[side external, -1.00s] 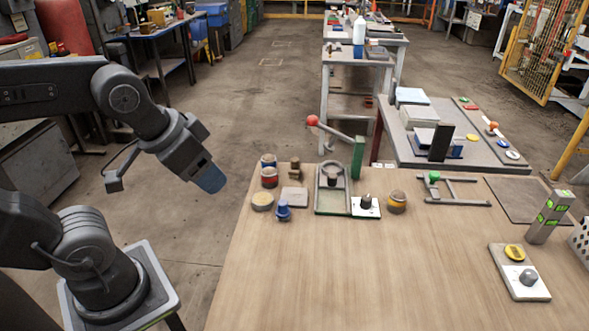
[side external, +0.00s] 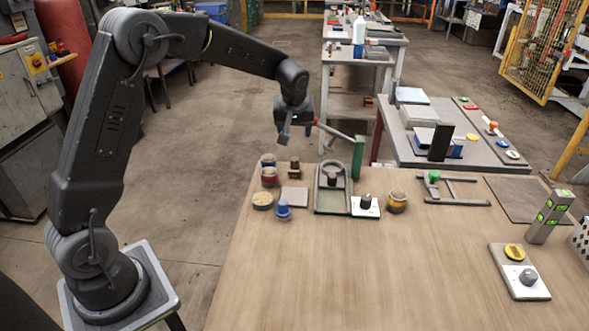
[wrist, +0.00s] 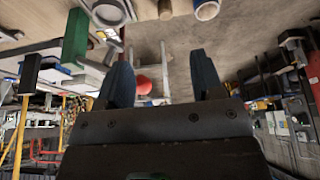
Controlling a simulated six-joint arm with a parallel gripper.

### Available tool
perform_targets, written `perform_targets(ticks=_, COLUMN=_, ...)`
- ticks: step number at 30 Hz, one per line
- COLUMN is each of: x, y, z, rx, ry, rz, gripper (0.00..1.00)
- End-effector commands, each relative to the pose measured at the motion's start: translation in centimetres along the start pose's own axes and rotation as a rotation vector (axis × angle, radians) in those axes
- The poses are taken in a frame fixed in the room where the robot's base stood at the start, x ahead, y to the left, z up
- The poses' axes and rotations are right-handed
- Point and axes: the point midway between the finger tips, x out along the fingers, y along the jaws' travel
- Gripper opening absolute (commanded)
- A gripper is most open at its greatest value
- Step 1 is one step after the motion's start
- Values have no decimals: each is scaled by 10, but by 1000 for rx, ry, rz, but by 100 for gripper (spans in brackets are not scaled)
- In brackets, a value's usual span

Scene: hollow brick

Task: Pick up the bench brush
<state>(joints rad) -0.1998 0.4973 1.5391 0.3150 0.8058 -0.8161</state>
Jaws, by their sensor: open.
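I cannot pick out a bench brush with certainty in either view. My gripper (side external: 300,118) hangs above and beyond the far left edge of the wooden bench (side external: 400,265), in front of the red-knobbed lever in the side view. In the wrist view my gripper (wrist: 162,80) shows two dark blue fingers spread apart with nothing held. The lever's red ball (wrist: 143,84) shows between them, farther off. In the side view my gripper mostly hides that ball.
The lever's green post (side external: 358,158) stands at the bench's back edge. Near it are a grey tray (side external: 318,208), a blue knob (side external: 283,210), a banded jar (side external: 397,202) and a green-topped frame (side external: 452,201). The bench's front middle is clear.

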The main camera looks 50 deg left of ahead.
Motion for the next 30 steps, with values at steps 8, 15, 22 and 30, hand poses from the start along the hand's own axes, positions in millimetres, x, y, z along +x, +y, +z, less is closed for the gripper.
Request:
perform_targets(ticks=8, x=57, y=3, z=-17, rx=-92, ry=0, rz=-42, gripper=61)
perform_targets(ticks=15, x=96, y=1, z=-17, rx=-94, ry=-2, rz=-44, gripper=61)
perform_targets(ticks=22, x=133, y=-1, z=-17, rx=-94, ry=-1, rz=-43, gripper=61)
perform_targets(ticks=30, x=154, y=-3, z=-19, rx=-93, ry=-2, rz=-44, gripper=61)
